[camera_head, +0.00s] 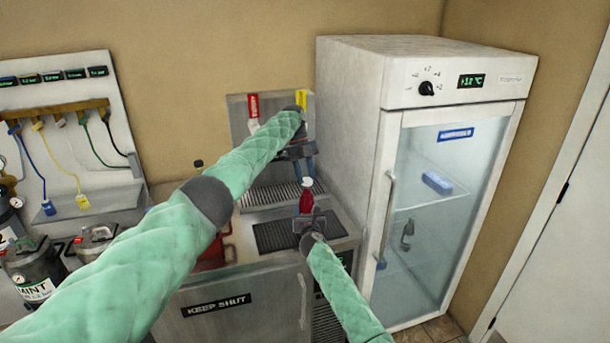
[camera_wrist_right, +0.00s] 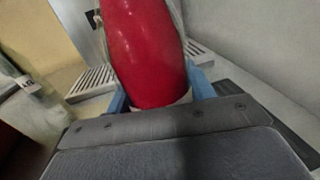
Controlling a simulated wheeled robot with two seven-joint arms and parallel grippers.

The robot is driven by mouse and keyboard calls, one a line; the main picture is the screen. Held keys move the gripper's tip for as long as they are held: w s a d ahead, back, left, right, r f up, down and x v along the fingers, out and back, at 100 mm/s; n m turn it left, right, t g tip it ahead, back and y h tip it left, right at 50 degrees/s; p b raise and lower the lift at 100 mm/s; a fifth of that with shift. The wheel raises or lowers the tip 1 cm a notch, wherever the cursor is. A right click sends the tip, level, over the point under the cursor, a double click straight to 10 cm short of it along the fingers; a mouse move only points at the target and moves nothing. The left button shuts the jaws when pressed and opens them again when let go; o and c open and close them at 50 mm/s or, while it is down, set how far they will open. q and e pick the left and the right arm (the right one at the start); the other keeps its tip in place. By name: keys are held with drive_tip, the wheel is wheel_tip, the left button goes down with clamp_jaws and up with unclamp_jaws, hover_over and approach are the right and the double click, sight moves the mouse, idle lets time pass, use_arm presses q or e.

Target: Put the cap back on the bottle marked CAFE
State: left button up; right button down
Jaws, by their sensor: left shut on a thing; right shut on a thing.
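A red bottle (camera_head: 306,203) stands upright over the dark grated part of the counter. My right gripper (camera_head: 307,222) is shut around it from the front. In the right wrist view the red bottle (camera_wrist_right: 145,50) sits between the blue fingers of my right gripper (camera_wrist_right: 160,97). No CAFE marking can be read on it. My left gripper (camera_head: 309,172) is just above the bottle's pale top, its blue fingers pointing down. It is shut on the cap, which the fingers mostly hide. I cannot tell whether the cap touches the bottle.
A tall glass-door fridge (camera_head: 440,190) stands close to the right of the bottle. A metal panel with red and yellow taps (camera_head: 253,108) is behind. The counter door is marked KEEP SHUT (camera_head: 216,305). A MINT canister (camera_head: 35,285) and hoses are at the left.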

use_arm(q)
drive_tip(key=shift+a, duration=0.1)
drive_tip(key=o, duration=0.9)
drive_tip(key=shift+o, duration=0.2)
drive_tip(key=shift+r, duration=0.1)
drive_tip(key=shift+r, duration=2.15)
drive_tip(key=shift+c, duration=0.4)
